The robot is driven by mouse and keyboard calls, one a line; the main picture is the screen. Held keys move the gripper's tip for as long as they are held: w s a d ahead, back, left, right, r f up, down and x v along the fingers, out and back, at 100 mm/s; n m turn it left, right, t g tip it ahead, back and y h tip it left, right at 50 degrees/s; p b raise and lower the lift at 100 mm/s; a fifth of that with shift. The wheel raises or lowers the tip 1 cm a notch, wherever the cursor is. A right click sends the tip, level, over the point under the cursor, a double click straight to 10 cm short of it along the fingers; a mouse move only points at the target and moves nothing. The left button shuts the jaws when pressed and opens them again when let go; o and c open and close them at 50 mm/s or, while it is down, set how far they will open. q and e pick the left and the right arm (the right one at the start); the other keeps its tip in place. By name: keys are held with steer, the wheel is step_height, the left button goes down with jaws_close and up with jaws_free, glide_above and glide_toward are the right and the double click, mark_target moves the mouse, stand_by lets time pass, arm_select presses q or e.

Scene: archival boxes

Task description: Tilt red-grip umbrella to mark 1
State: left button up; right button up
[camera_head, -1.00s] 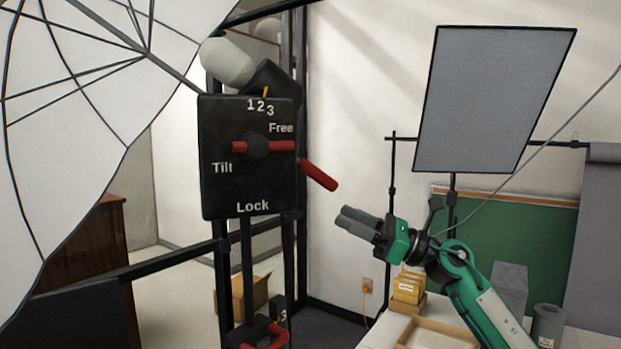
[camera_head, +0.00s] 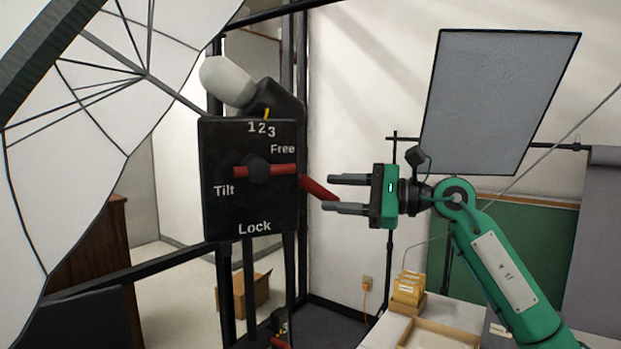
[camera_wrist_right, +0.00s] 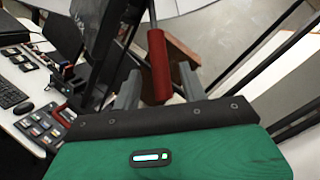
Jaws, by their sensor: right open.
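The white umbrella (camera_head: 75,150) with dark ribs fills the left of the head view. Its shaft runs to a black bracket box (camera_head: 225,205) marked Free, Tilt and Lock. A red lever (camera_head: 284,170) lies level across the box's knob. A yellow pointer (camera_head: 267,113) sits above the marks 1 2 3 (camera_head: 261,128), near 2 and 3. The red grip (camera_head: 316,187) slants down from the box's right side. My right gripper (camera_head: 328,192) is open, with its fingertips around the grip's lower end. In the wrist view the grip (camera_wrist_right: 160,68) shows between the fingers. My left gripper is not in view.
A grey panel (camera_head: 500,100) on a stand is at the right. A white table (camera_head: 445,312) below my right arm holds a wooden tray and yellow packets (camera_head: 410,286). Dark stand poles are behind the box. The wrist view shows a desk with a keyboard (camera_wrist_right: 12,97).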

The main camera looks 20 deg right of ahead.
mark_target(311, 191)
steer(key=p+x, duration=0.1)
steer(key=x, duration=0.3)
steer(key=shift+a+r+p, duration=0.15)
steer(key=shift+a+p, duration=0.05)
steer(key=shift+p, duration=0.2)
steer(key=shift+w+a, duration=0.4)
steer(key=shift+a, duration=0.1)
